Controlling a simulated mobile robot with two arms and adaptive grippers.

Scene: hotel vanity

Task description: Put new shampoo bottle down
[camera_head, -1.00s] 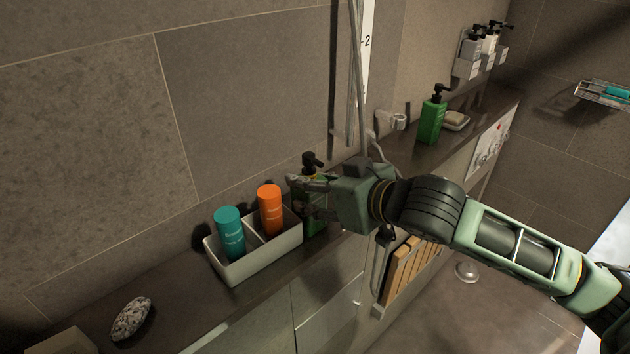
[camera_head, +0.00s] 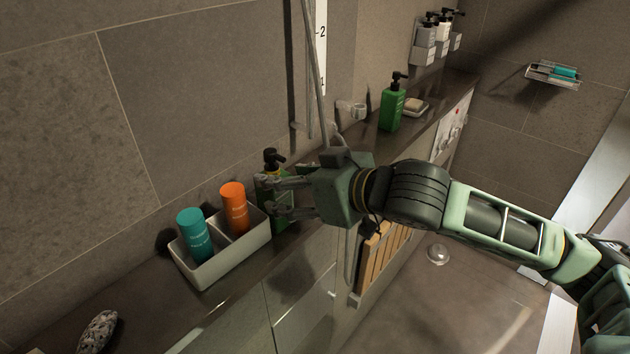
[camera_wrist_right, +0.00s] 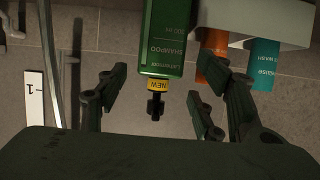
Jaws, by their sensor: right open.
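The new shampoo bottle (camera_head: 284,207) is green with a black pump and stands upright on the counter at the right end of the tray. In the right wrist view the bottle (camera_wrist_right: 163,38) appears upside down, with a yellow NEW band at its neck. My right gripper (camera_head: 272,197) is at the bottle, its fingers partly hiding it in the head view. In the wrist view the gripper (camera_wrist_right: 155,95) is open, with gaps between its fingers and the bottle neck on both sides. My left gripper is not in view.
A pale divided tray (camera_head: 235,257) holds a teal bottle (camera_head: 195,235) and an orange bottle (camera_head: 235,208). Another green pump bottle (camera_head: 392,108) and a soap dish (camera_head: 414,108) stand farther along the counter. A vertical rail (camera_head: 309,70) rises behind the gripper. Counter between the green bottles looks mostly clear.

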